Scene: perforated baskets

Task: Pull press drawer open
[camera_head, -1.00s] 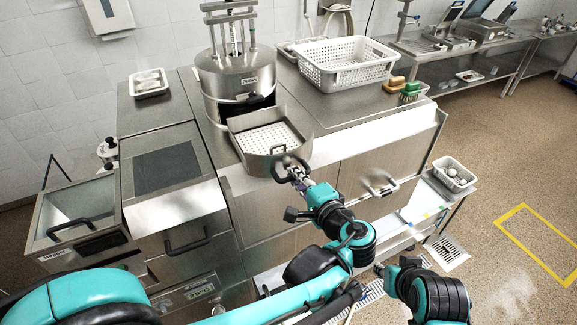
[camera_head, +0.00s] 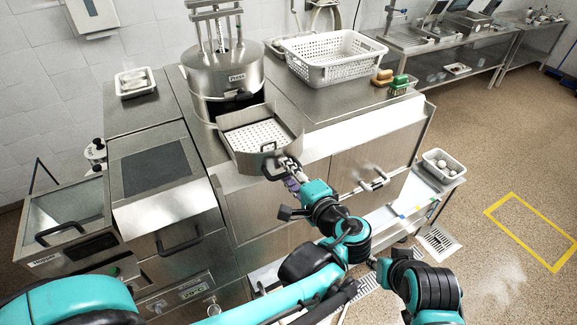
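My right gripper is not clearly visible; only part of my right arm shows at the lower right.
A small white tray (camera_head: 134,93) lies at the back left. A hopper (camera_head: 71,247) stands at the left.

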